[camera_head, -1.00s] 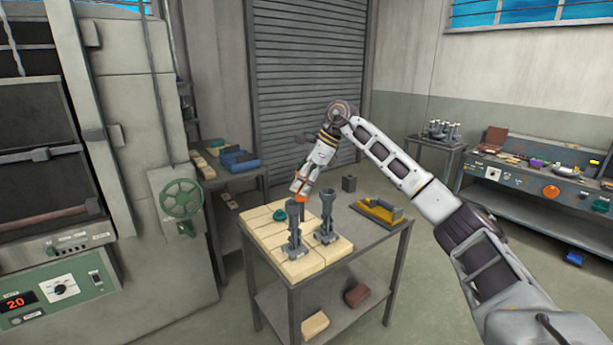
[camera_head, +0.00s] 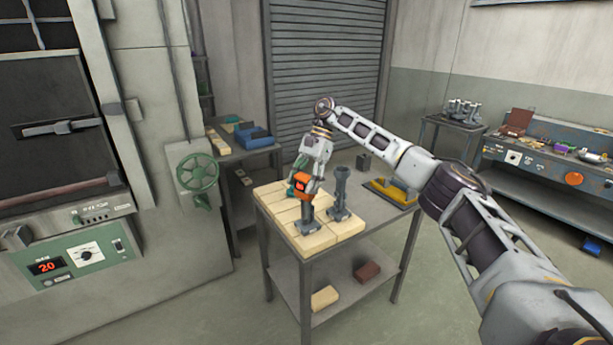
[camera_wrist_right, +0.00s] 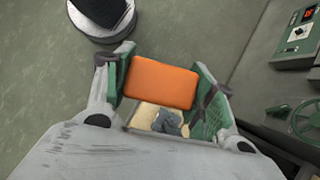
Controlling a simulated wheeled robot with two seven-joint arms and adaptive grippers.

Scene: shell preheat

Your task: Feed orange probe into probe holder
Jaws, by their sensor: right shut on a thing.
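The orange probe (camera_head: 302,181) is held upright in my right gripper (camera_head: 304,187), which is shut on it. Its orange block (camera_wrist_right: 160,83) fills the space between the green finger pads in the right wrist view. The probe is directly over the left of two grey upright holders (camera_head: 307,228), close to its top or in it; I cannot tell which, as the probe's lower end is not distinct. The holder's grey base (camera_wrist_right: 168,122) shows below the block in the wrist view. The second holder (camera_head: 340,195) stands just right, its top open. My left gripper is not in view.
Both holders stand on pale bricks (camera_head: 335,233) on a grey table (camera_head: 375,226). A green piece is partly hidden behind the gripper. A furnace with a green handwheel (camera_head: 197,173) stands at the left.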

